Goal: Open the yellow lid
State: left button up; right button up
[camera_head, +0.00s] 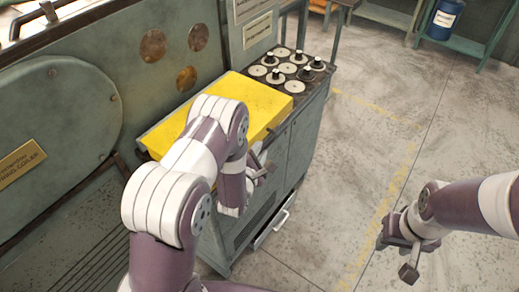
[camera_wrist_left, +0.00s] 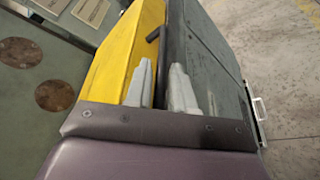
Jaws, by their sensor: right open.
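The yellow lid (camera_head: 262,100) lies down on the green machine's bench, partly hidden by my left arm in the head view. In the left wrist view the lid (camera_wrist_left: 118,62) fills the left of the middle, with a short black handle (camera_wrist_left: 153,34) at its edge. My left gripper (camera_head: 264,166) is at the lid's front side; in its wrist view the two fingers (camera_wrist_left: 163,68) are apart with nothing between them, pointing toward the handle. Whether they touch the lid is unclear. My right gripper (camera_head: 396,258) is open and empty over the floor, away from the machine.
Round discs and black knobs (camera_head: 288,68) sit on the bench beyond the lid. The machine's upright panel (camera_head: 165,50) stands behind it. A drawer handle (camera_head: 272,230) sticks out low on the front. The floor (camera_head: 360,130) to the right is clear; a blue drum (camera_head: 444,18) stands far off.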

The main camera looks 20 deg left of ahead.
pick_arm(q)
jog(key=shift+w+f, duration=0.15)
jog(key=shift+w, duration=0.35)
jog(key=shift+s, duration=0.1)
grip_shut()
